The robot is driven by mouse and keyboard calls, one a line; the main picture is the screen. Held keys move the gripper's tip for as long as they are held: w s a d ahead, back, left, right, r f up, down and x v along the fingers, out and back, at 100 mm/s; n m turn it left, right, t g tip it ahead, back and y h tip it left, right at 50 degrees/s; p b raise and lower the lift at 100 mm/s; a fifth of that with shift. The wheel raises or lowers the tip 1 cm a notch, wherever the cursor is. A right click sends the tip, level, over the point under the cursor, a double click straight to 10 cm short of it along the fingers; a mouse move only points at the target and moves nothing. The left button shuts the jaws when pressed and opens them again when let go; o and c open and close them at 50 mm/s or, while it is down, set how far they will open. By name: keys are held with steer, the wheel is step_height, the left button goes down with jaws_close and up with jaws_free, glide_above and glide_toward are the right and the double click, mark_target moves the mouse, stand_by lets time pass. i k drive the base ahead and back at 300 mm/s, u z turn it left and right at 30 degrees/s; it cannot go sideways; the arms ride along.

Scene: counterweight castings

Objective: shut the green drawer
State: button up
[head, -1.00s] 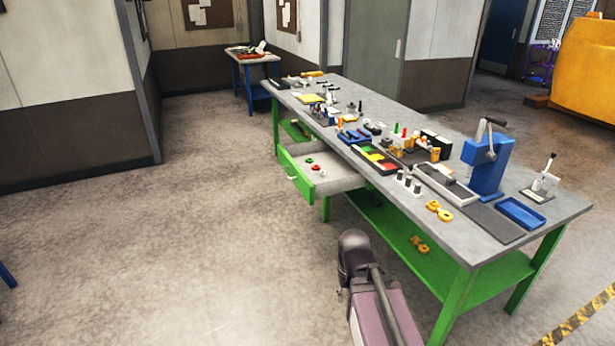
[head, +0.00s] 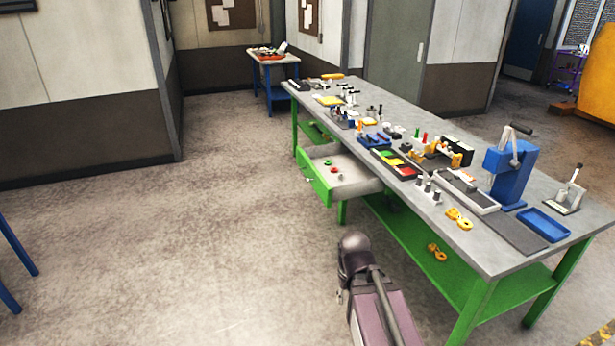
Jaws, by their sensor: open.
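The green drawer (head: 314,184) hangs under the left long side of the workbench and is pulled well out. Its green front carries a small pale handle and faces the open floor on the left. The grey inside holds a few small red and green round parts. Part of my arm, a dark rounded joint and a link, shows at the bottom centre, in front of the bench and apart from the drawer. I cannot make out my gripper in this view.
The green-legged workbench (head: 400,112) has a grey top crowded with tools, trays and a blue press (head: 511,172). A blue-legged side table (head: 273,78) stands behind. Floor left of the drawer is clear.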

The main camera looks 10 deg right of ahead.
mark_target(359, 179)
steer(key=i, duration=0.85)
steer(key=z, duration=0.05)
